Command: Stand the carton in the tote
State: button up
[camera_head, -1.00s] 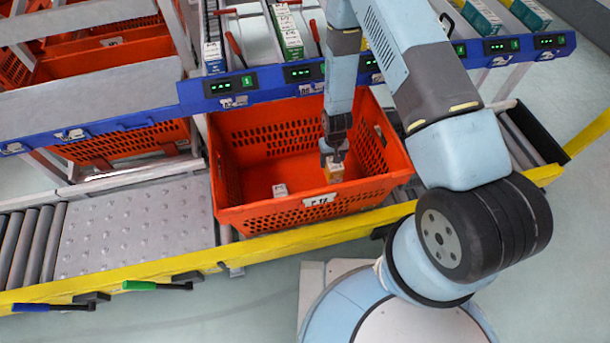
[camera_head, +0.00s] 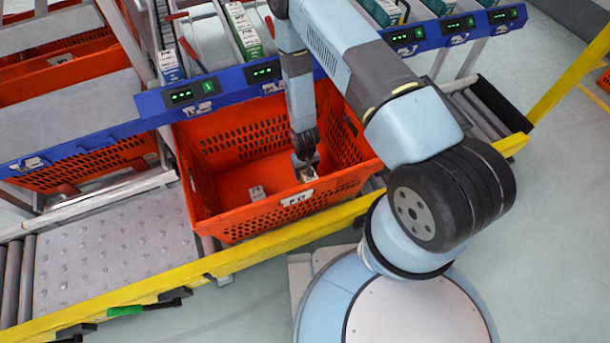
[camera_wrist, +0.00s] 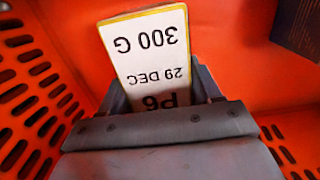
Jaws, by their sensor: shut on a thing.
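The orange tote (camera_head: 228,223) sits on the conveyor below the blue shelf rail. My gripper (camera_head: 305,166) reaches down into the tote near its front wall. It is shut on a small carton (camera_head: 308,174), mostly hidden in the body camera view by the gripper and the tote's front side. In the wrist view the carton (camera_wrist: 148,50) shows a white label face with a yellow edge, reading "300 G" and "29 DEC", between the fingers (camera_wrist: 165,95). I cannot tell whether the carton touches the tote floor.
A dark item (camera_wrist: 300,28) shows at the upper right of the wrist view. The blue rail (camera_head: 225,85) runs behind the tote, with cartons (camera_head: 243,30) on the shelf above.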

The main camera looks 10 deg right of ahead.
jog(key=shift+f, duration=1.5)
jog(key=shift+f, duration=0.2)
jog(key=o, duration=1.2)
